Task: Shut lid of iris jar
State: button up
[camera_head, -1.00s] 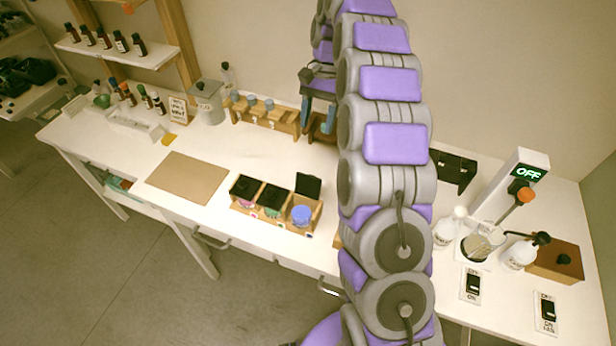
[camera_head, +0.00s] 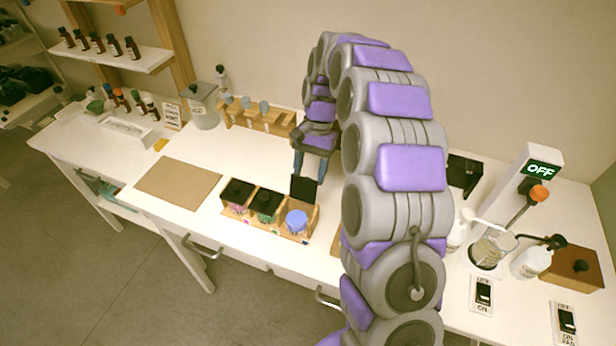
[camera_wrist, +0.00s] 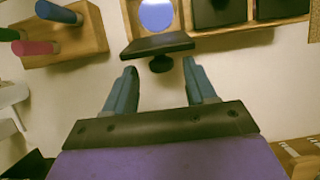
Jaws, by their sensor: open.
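A wooden rack (camera_head: 258,230) holds three jars in a row. The jar with blue contents (camera_head: 296,220) is open, with its black lid (camera_head: 303,188) standing up at its back edge; its name is not legible, but it is the only open one. In the wrist view I see the blue contents (camera_wrist: 156,14), the lid seen edge-on (camera_wrist: 158,46) and its round knob (camera_wrist: 161,64). My gripper (camera_head: 309,174) is behind the lid. In the wrist view my gripper (camera_wrist: 160,74) is open, its two blue fingers apart on either side near the knob, with nothing held.
The other two jars, with black lids shut (camera_head: 237,192) and (camera_head: 267,200), stand left of the open one. A wooden stand with grey-capped vials (camera_head: 255,118) is behind. A brown mat (camera_head: 178,184) lies left. Glassware and switches are at right.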

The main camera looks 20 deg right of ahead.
jog(key=shift+s+f, duration=0.2)
jog(key=shift+f, duration=0.35)
jog(key=shift+a, duration=0.55)
jog(key=shift+c, duration=0.4)
jog(key=shift+d, duration=0.3)
jog(key=c, duration=0.6)
jog(key=shift+a, duration=0.1)
grip_shut()
